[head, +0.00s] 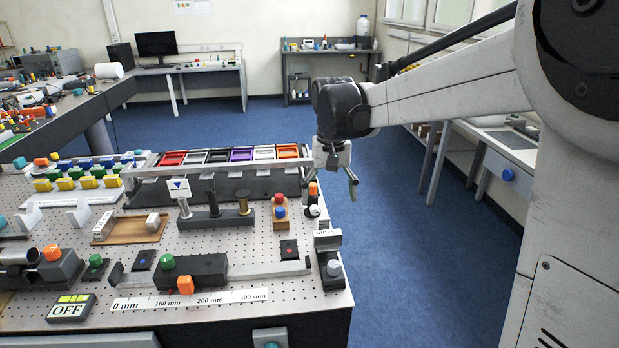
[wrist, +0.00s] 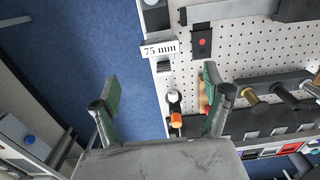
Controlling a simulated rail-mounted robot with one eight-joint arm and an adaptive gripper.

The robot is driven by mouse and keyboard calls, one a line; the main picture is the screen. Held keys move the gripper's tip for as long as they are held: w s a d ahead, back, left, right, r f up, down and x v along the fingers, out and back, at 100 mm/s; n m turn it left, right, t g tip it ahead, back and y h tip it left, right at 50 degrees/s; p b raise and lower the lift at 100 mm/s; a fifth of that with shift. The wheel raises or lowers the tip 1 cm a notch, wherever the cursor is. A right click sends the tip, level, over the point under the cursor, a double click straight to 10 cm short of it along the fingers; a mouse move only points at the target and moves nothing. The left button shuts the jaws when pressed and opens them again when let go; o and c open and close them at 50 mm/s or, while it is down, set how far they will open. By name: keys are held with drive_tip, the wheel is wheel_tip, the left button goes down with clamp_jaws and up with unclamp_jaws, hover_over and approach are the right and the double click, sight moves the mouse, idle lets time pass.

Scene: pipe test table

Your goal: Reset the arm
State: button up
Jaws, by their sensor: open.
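My gripper (head: 333,186) hangs at the end of my arm near the right edge of the perforated test table (head: 255,236). Its two fingers are spread apart with nothing between them. In the wrist view my gripper (wrist: 160,103) shows its two fingers with green inner pads, apart and empty. The table edge and the blue floor (wrist: 75,45) lie below it. A black and white piece with an orange cap (wrist: 176,120) shows near the right finger; whether they touch cannot be told.
A row of coloured bins (head: 240,155) lines the table's back. A sliding block with a green knob (head: 167,262) sits by the millimetre scale. A display reads OFF (head: 68,312). A small sign reads 75 mm (wrist: 160,49). Blue floor (head: 400,250) is free on the right.

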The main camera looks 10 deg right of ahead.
drive_tip(key=shift+s, duration=0.1)
drive_tip(key=s+f+n+t+b, duration=0.1)
drive_tip(key=s+t, duration=0.6)
drive_tip(key=s, duration=1.7)
drive_tip(key=shift+s, duration=0.4)
drive_tip(key=shift+f, duration=0.1)
